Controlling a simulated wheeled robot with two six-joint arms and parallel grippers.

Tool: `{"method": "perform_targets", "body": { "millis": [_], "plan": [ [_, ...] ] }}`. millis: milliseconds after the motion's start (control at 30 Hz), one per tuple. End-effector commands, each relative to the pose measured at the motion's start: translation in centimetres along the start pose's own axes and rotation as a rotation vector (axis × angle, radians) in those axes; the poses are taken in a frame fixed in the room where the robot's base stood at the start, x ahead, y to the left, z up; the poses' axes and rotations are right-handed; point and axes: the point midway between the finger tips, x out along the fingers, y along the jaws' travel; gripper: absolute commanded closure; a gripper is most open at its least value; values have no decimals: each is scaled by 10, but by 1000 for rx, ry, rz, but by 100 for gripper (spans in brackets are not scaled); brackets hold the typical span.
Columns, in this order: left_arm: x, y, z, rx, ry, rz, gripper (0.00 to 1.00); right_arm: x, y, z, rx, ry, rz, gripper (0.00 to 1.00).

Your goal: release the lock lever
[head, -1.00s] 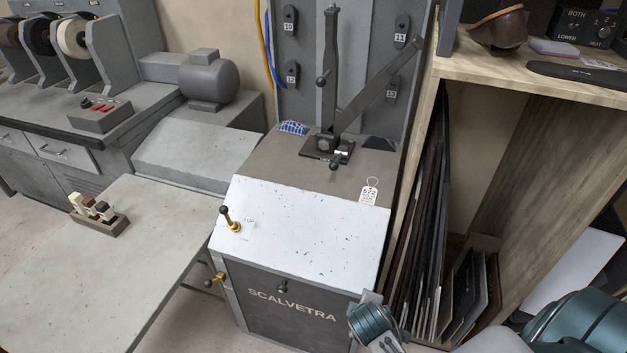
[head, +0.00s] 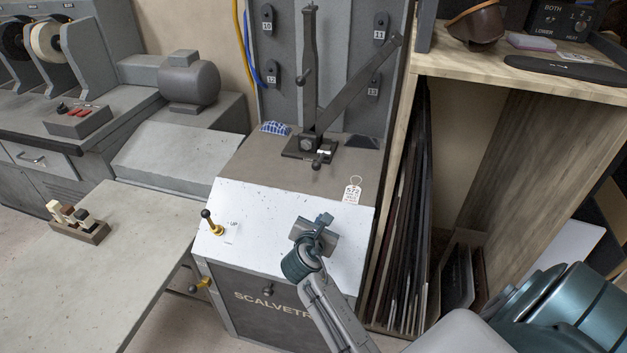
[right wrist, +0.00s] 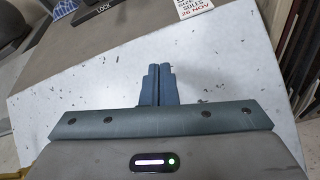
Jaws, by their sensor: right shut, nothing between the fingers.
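A black metal bracket (head: 300,150) stands on the dark top of the SCALVETRA machine, carrying an upright bar (head: 311,60) and a long slanted bar (head: 358,85). A short black-knobbed lever (head: 318,162) shows at the bracket's front. In the right wrist view the bracket's base plate (right wrist: 92,20) is marked LOCK at the top edge; the short lever is not clear there. My right gripper (head: 322,222) is over the white sloped panel (head: 262,207), in front of and below the bracket, apart from it. Its fingers (right wrist: 157,82) are together and empty. My left gripper is out of view.
A brass-based knobbed lever (head: 211,223) stands on the panel's left, beside an UP label. A paper tag (head: 352,190) lies at the panel's upper right. A wooden shelf (head: 520,70) with upright sheets stands to the right. A bench (head: 110,265) is at left.

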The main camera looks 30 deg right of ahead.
Motion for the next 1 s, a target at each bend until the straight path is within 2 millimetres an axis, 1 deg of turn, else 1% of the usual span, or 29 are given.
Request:
{"method": "perform_targets", "body": {
  "millis": [33,100,200,300,433,767,867,1000],
  "plan": [
    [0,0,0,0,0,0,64,4,12,7,-82,-32,9,100],
    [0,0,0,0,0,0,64,8,26,16,-203,-78,16,100],
    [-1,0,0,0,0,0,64,11,42,26,-340,-129,20,100],
    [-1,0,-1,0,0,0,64,13,52,33,-430,-162,20,100],
    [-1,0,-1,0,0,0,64,14,58,36,-482,-181,18,100],
    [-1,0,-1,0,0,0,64,15,58,36,-486,-182,18,100],
    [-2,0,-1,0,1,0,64,20,59,38,-486,-183,18,100],
    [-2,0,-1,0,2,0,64,40,60,42,-487,-184,17,100]
  ]
}}
